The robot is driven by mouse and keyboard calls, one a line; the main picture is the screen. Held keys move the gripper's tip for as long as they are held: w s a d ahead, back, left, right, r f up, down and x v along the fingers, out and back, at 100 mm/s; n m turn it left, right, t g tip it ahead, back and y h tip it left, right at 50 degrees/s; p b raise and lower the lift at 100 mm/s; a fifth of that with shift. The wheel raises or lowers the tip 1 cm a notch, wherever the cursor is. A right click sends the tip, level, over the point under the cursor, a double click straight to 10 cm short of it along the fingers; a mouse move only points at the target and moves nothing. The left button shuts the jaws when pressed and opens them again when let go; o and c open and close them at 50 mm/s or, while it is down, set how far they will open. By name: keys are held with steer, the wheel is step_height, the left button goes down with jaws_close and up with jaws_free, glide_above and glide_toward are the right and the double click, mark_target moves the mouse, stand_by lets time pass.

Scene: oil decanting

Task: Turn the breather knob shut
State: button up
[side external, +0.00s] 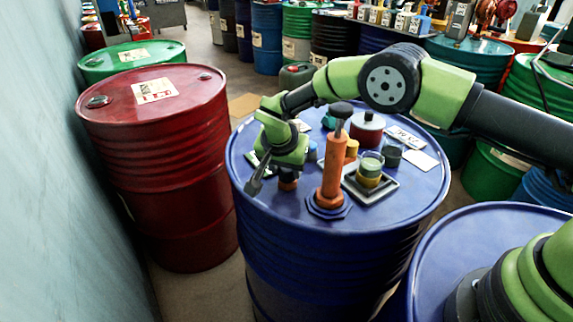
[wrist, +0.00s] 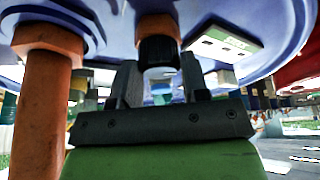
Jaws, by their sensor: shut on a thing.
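The breather knob (wrist: 158,50) is a black ribbed cap on a short orange-brown stub (wrist: 156,22) that rises from the blue drum's top. In the wrist view it sits between the two fingers of my gripper (wrist: 160,80), which is shut on it. In the side view the stub (side external: 288,184) shows just right of my gripper (side external: 268,174), near the drum's front left. The gripper's body hides most of the knob there. How far the knob is turned cannot be told.
An orange hand pump (side external: 332,172) stands close to the right of the gripper; its column (wrist: 42,110) fills the wrist view's left. A tray (side external: 388,197) with a jar of oil (side external: 369,170) and a red pot (side external: 367,131) are also on the blue drum (side external: 320,240). A red drum (side external: 155,135) stands left.

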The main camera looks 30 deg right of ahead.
steer(key=n+y, duration=0.1)
steer(key=n, duration=0.2)
steer(key=n+t+y, duration=0.1)
steer(key=n, duration=0.2)
steer(key=shift+s+d+n+t, duration=0.1)
steer(key=shift+n+t, duration=0.2)
stand_by(0.5)
steer(key=o, duration=0.9)
steer(key=shift+r, duration=0.1)
steer(key=s+a+r, duration=0.1)
steer(key=s, duration=0.3)
steer(key=s+a+r, duration=0.2)
steer(key=s, duration=0.2)
steer(key=s+a+r, duration=0.1)
steer(key=s, duration=0.4)
steer(key=shift+s+a+r, duration=0.1)
steer(key=shift+a+r, duration=0.05)
steer(key=shift+r, duration=0.1)
